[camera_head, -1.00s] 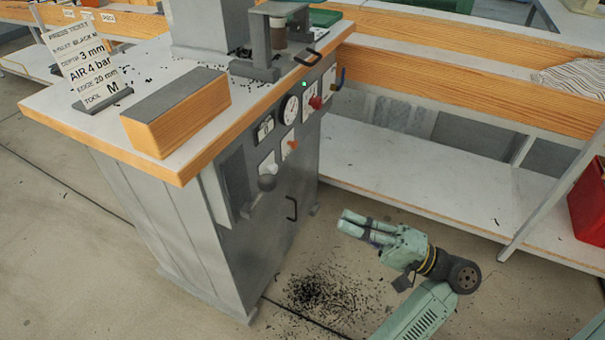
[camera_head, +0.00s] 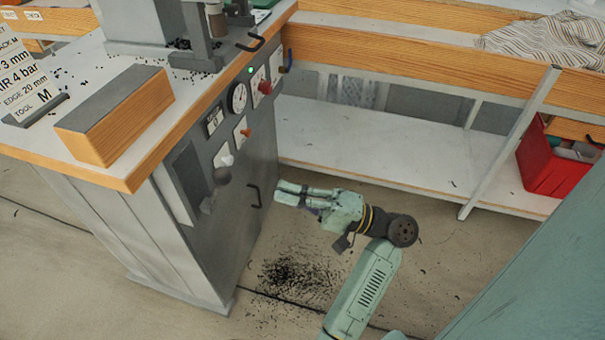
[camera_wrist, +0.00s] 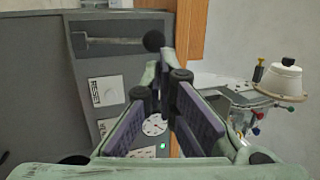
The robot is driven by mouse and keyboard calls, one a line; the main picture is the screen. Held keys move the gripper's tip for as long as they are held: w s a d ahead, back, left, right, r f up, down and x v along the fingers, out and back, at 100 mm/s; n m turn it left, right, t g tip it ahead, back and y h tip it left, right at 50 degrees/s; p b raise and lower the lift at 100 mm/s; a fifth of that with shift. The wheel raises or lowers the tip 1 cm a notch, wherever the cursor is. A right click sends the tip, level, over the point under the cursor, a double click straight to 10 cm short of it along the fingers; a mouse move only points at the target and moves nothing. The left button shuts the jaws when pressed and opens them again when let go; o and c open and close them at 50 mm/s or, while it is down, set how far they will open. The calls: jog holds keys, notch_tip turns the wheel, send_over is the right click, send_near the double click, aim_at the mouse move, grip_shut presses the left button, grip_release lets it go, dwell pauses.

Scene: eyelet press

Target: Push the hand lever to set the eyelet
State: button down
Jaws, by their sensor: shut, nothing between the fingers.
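The hand lever (camera_head: 222,176) has a dark ball knob and sits by a slot in the front of the grey press cabinet. In the wrist view the lever (camera_wrist: 110,41) is a grey bar along the dark slot, its black knob (camera_wrist: 153,40) beyond my fingers. My gripper (camera_head: 279,193) is shut and empty, to the right of the knob and slightly lower, pointing at the cabinet front. It is apart from the lever. In the wrist view my gripper (camera_wrist: 162,86) has its finger pads in front of the panel. The eyelet is not discernible.
The cabinet front carries a gauge (camera_head: 239,97), a red knob (camera_head: 265,87), an orange knob and a door handle (camera_head: 255,196). A wood-edged block (camera_head: 115,115) stands on the press table. A shelf bench (camera_head: 390,150) and red bin (camera_head: 550,165) are behind. Dark bits litter the floor.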

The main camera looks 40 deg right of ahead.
aim_at(231, 177)
jog(key=p+x, duration=0.1)
jog(key=x, duration=0.7)
jog(key=shift+w+a+p, duration=0.1)
jog(key=shift+p, duration=0.3)
